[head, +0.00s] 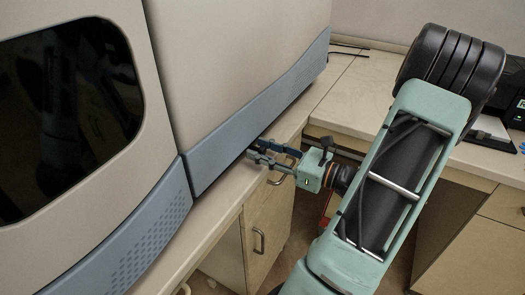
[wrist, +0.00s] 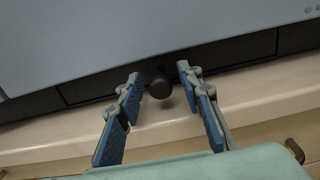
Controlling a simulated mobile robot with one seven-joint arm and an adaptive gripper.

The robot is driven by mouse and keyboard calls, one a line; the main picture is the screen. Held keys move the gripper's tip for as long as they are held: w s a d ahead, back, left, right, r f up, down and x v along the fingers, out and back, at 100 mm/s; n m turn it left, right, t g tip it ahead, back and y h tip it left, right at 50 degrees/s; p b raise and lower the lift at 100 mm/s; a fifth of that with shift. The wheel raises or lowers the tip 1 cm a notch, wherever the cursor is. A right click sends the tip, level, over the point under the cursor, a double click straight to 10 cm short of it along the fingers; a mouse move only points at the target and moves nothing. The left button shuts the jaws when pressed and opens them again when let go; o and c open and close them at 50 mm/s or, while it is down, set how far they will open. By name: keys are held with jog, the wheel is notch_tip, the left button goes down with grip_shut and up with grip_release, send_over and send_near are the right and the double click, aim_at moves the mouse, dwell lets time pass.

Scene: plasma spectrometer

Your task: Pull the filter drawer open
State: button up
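The filter drawer is a dark front low under the spectrometer's blue-grey lower panel (head: 255,120). In the wrist view the dark drawer front (wrist: 215,60) shows with a round black knob (wrist: 160,88) at its middle. The drawer front looks flush with the dark strip beside it. My gripper (wrist: 160,80) is open, with one finger on each side of the knob and a gap on both sides. In the head view my gripper (head: 258,150) reaches in at the lower edge of the spectrometer; the knob and drawer are hidden there.
The beige spectrometer (head: 235,50) stands on a light bench top (head: 225,205). Below the bench are cabinet doors with metal handles (head: 258,240). A second bench (head: 365,85) runs along the back right, with dark equipment on it. The bench strip in front of the drawer is narrow and clear.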

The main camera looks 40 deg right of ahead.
grip_shut()
jog(key=shift+s, duration=0.1)
dwell(0.4)
